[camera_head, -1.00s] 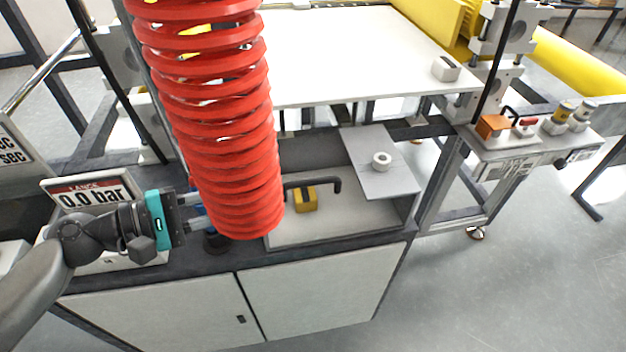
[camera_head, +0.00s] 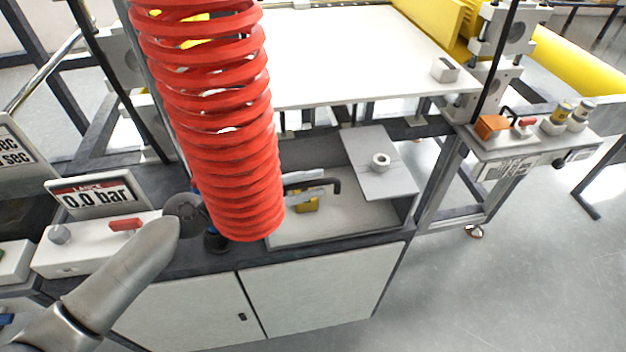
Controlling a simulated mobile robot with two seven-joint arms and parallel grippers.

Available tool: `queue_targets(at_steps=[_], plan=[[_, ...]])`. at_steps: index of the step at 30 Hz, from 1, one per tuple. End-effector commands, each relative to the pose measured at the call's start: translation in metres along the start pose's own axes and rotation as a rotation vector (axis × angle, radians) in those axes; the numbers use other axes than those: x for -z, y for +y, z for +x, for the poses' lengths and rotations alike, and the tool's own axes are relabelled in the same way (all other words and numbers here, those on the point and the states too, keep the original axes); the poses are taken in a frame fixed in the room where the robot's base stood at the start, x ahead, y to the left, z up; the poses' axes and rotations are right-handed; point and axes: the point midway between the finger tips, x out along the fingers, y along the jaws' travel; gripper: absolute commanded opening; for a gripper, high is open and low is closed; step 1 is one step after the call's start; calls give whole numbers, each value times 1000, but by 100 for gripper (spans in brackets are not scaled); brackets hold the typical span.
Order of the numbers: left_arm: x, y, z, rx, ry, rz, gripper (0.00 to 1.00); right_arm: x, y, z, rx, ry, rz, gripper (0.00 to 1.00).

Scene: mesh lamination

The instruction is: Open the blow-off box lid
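The blow-off box (camera_head: 347,226) is set in the bench at centre, its left part uncovered and its pale floor showing. The grey lid plate (camera_head: 388,184) with a white ring-shaped knob (camera_head: 380,162) lies over its right part. My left arm comes in from the lower left and passes behind the red coil. Pale metal parts that look like my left gripper's fingers (camera_head: 308,184) stick out right of the coil, above a yellow block (camera_head: 307,203), left of and apart from the lid. The coil hides the rest, so its opening is unclear. My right gripper is not in view.
The red coiled hose (camera_head: 215,130) hangs left of the box and blocks much of the view. A black bent handle (camera_head: 335,184) stands in the box. A lance display (camera_head: 95,195) reading 0.0 bar is at left. A white table (camera_head: 360,50) lies behind.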

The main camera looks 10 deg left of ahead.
Motion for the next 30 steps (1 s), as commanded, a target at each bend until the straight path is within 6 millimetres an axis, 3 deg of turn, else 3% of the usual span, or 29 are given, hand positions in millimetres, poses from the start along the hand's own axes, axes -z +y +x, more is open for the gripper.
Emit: queue_targets(at_steps=[12, 20, 30], plan=[[0, 0, 9, 1, -1, 0, 30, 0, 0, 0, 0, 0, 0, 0], [0, 0, 9, 1, -1, 0, 2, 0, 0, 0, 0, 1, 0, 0], [0, 0, 8, 1, -1, 0, 0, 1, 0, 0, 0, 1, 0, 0]])
